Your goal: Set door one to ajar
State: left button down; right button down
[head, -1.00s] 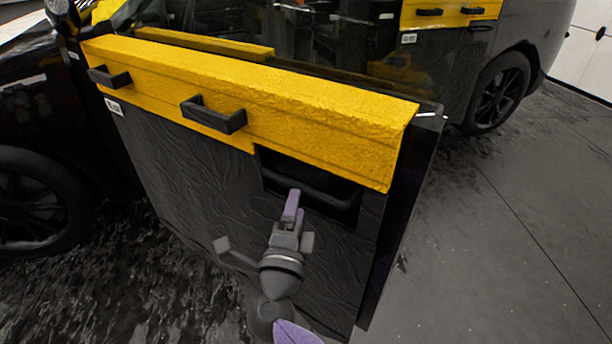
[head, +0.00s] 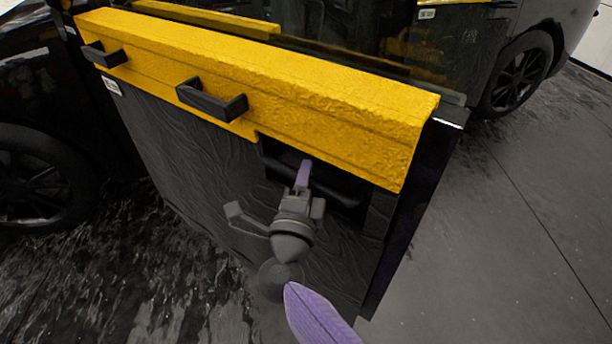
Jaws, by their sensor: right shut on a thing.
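A dark car door (head: 190,150) with a yellow covering (head: 250,80) along its top fills the middle of the head view. It stands swung out from the car, with its free edge (head: 410,220) at the right. A small white label (head: 111,85) is at its left side. A dark door handle (head: 340,184) sits in a recess below the yellow covering. My right gripper (head: 304,172) comes up from below and is shut on the handle, partly hiding it. My left gripper is not in view.
Two black grips (head: 212,100) stick out from the yellow covering. The car's rear wheel (head: 520,75) is behind at the upper right and a front wheel (head: 40,185) is at the left. The grey floor (head: 510,240) at the right is clear.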

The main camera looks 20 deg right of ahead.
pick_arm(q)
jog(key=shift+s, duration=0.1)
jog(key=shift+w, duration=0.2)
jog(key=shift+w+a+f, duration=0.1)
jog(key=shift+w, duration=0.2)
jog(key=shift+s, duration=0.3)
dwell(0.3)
